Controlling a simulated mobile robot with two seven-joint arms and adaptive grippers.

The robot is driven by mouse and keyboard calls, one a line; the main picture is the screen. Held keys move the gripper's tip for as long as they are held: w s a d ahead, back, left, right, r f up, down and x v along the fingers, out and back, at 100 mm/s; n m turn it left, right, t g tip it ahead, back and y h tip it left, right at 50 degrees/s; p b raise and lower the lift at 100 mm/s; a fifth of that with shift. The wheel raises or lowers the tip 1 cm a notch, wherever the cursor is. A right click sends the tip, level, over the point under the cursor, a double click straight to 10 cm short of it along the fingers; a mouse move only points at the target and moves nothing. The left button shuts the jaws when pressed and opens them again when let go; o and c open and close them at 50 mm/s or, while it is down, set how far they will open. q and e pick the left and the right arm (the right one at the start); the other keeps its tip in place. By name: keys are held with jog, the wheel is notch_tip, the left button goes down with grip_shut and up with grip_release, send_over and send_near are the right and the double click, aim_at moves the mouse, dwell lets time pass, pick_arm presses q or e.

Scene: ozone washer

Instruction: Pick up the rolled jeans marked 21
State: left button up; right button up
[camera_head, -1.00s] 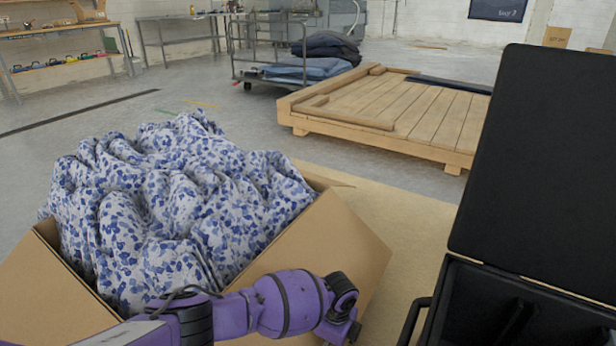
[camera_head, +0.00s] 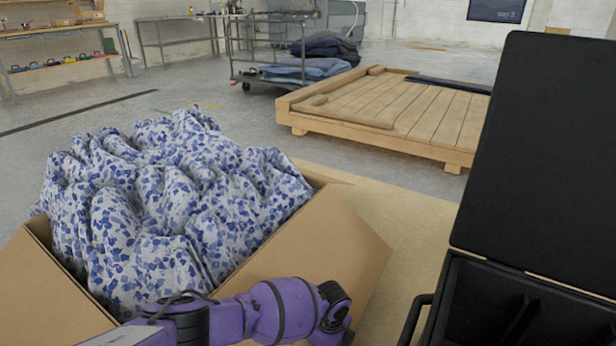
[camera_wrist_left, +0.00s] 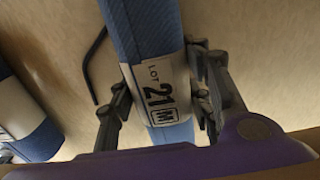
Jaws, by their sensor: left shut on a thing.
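The rolled jeans marked 21 (camera_wrist_left: 143,28) show in the left wrist view as a blue roll with a white band. The band's label reads "LOT 21 M". My left gripper (camera_wrist_left: 160,92) has one finger on each side of the roll at the band and is shut on it. The roll's far end runs out of the top of the picture, and its near end is hidden by my purple wrist. In the head view my left arm shows at the bottom, but the gripper and the jeans are out of sight. My right gripper is in neither view.
Another blue roll with a white label (camera_wrist_left: 22,115) lies at the left in the wrist view. A cardboard box (camera_head: 325,240) with blue-patterned cloth (camera_head: 170,200) stands beside my left arm. An open black case (camera_head: 535,160) is at the right. A wooden platform (camera_head: 420,115) lies behind.

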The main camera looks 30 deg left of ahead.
pick_arm(q)
jog(key=shift+w+r, duration=0.1)
jog(key=shift+w, duration=0.05)
jog(key=shift+c, duration=1)
